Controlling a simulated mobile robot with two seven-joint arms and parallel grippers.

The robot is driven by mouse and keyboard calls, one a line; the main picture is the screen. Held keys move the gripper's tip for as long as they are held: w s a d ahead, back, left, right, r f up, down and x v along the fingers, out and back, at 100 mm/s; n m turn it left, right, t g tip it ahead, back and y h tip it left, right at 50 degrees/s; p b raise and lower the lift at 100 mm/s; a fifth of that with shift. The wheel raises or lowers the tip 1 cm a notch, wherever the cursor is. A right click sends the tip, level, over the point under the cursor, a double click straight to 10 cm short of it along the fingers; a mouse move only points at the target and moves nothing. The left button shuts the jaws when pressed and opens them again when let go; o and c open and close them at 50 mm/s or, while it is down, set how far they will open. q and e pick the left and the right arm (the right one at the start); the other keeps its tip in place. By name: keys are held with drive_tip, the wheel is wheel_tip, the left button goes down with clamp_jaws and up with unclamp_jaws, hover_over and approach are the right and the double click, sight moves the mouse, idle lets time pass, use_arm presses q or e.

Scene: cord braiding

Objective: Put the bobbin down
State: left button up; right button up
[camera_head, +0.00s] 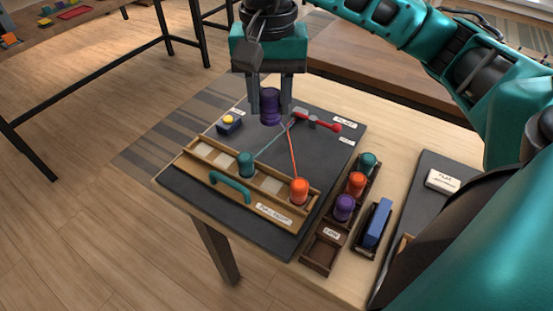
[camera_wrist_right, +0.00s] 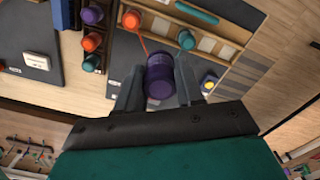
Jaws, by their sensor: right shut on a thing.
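My right gripper (camera_head: 269,112) is shut on a purple bobbin (camera_head: 270,104), which it holds upright at the far part of the dark mat (camera_head: 200,195). The bobbin also shows between the fingers in the right wrist view (camera_wrist_right: 160,78). I cannot tell whether its base touches the mat. My left gripper is out of view.
A blue block with a yellow button (camera_head: 229,123) sits left of the held bobbin. Right of the mat, a wooden tray (camera_head: 322,252) holds spare teal, orange and purple bobbins. A blue piece (camera_head: 377,222) and a white labelled box (camera_head: 443,181) are further right.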

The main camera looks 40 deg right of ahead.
wheel_tip(320, 180, down, 14)
drive_tip(key=shift+f, duration=0.2)
wheel_tip(320, 180, down, 3)
drive_tip(key=shift+f, duration=0.2)
drive_tip(key=shift+b, duration=0.3)
drive_tip(key=shift+f+b, duration=0.35)
drive_tip(key=shift+b, duration=0.1)
drive_tip(key=o, duration=1)
drive_tip(key=shift+c, duration=0.2)
drive_tip(key=shift+o, duration=0.4)
drive_tip(key=shift+r, duration=0.15)
